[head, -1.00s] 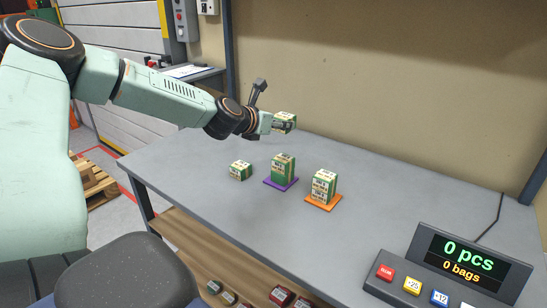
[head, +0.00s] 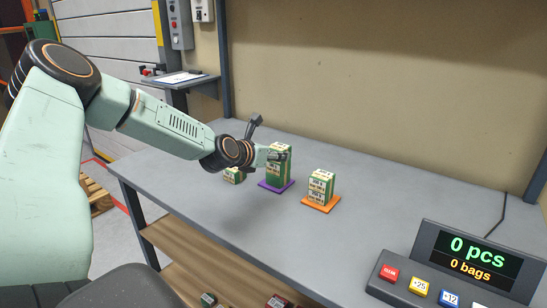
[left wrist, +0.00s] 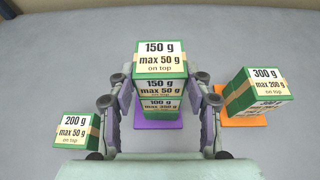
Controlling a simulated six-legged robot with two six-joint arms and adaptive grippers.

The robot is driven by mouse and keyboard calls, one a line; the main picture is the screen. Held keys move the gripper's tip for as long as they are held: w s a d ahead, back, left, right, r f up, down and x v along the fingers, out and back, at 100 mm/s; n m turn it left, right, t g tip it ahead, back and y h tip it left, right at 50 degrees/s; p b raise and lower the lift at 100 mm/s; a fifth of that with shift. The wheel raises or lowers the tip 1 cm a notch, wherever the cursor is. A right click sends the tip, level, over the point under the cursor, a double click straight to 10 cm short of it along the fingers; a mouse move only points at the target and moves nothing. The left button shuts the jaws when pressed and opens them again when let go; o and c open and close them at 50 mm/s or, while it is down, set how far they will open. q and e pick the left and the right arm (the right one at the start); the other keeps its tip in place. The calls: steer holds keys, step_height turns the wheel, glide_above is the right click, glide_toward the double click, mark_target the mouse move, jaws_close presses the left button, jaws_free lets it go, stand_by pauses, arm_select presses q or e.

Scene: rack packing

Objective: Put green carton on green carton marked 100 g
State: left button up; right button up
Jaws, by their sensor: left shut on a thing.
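My left gripper (head: 279,156) is shut on a green carton (left wrist: 160,60) labelled 150 g, max 50 g on top. It holds the carton upright over the purple mat (head: 275,186). Directly below is the green carton marked 100 g (left wrist: 158,104), standing on that mat and partly hidden by the held one. In the head view the held carton (head: 279,148) lines up with the stack below; I cannot tell whether they touch. My right gripper is not in view.
An orange mat (head: 320,204) to the right bears stacked green cartons (head: 321,185), the top one marked 300 g (left wrist: 266,82). A loose 200 g carton (left wrist: 75,130) stands left of the purple mat. A counter display (head: 466,258) stands front right.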

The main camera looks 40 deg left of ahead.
arm_select(q)
steer(key=shift+s+r, duration=0.1)
steer(key=shift+s, duration=0.1)
steer(key=shift+d+b, duration=0.1)
steer(key=shift+b, duration=0.2)
steer(key=o, duration=1)
steer(key=shift+w+f, duration=0.1)
steer(key=shift+f, duration=0.15)
steer(key=shift+o, duration=1.2)
steer(key=shift+r, duration=0.15)
